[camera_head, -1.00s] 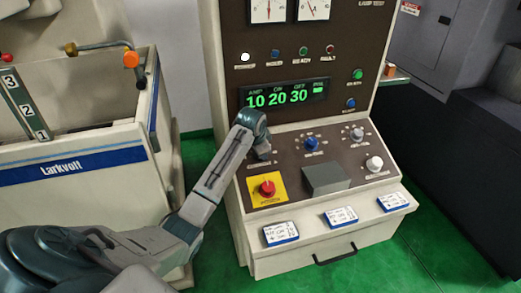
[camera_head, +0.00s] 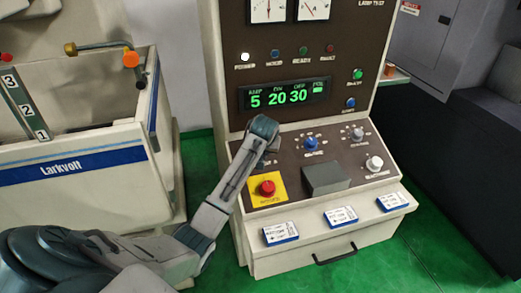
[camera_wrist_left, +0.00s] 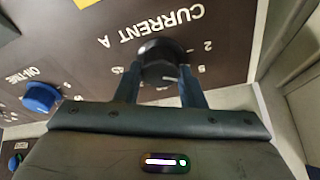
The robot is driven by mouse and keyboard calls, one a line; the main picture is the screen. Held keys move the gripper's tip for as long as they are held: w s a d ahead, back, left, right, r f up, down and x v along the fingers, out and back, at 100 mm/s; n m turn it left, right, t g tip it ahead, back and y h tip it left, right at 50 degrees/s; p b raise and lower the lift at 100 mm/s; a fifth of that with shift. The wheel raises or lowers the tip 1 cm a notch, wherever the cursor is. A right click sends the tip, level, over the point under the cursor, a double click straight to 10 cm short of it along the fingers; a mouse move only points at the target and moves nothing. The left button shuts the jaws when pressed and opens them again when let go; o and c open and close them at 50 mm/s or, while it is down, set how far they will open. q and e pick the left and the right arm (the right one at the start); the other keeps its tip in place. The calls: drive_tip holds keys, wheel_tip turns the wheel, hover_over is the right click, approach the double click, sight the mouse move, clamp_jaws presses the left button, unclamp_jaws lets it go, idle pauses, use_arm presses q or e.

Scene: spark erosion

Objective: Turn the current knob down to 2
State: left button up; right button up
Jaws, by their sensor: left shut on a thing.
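The black current knob (camera_wrist_left: 160,52) shows in the left wrist view beside the upside-down label "CURRENT A", with the marks 2 and 5 to its right. My left gripper (camera_wrist_left: 160,70) is shut on it, one finger on each side. In the head view my left wrist (camera_head: 263,133) covers the knob at the console's left side. The green display (camera_head: 284,96) reads AMP 5, ON 20, OFF 30. I cannot make out the knob's pointer. My right gripper is not in view.
A blue knob (camera_head: 311,143) sits right of my wrist and also shows in the left wrist view (camera_wrist_left: 40,97). A red stop button (camera_head: 267,188) on a yellow plate is just below my wrist. A grey box (camera_head: 326,178) stands beside it.

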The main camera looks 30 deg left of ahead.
use_arm(q)
drive_tip(key=n+g+y, duration=0.1)
drive_tip(key=n, duration=0.5)
drive_tip(key=shift+n, duration=0.4)
idle(0.3)
drive_tip(key=o, duration=1)
drive_tip(key=shift+d, duration=0.1)
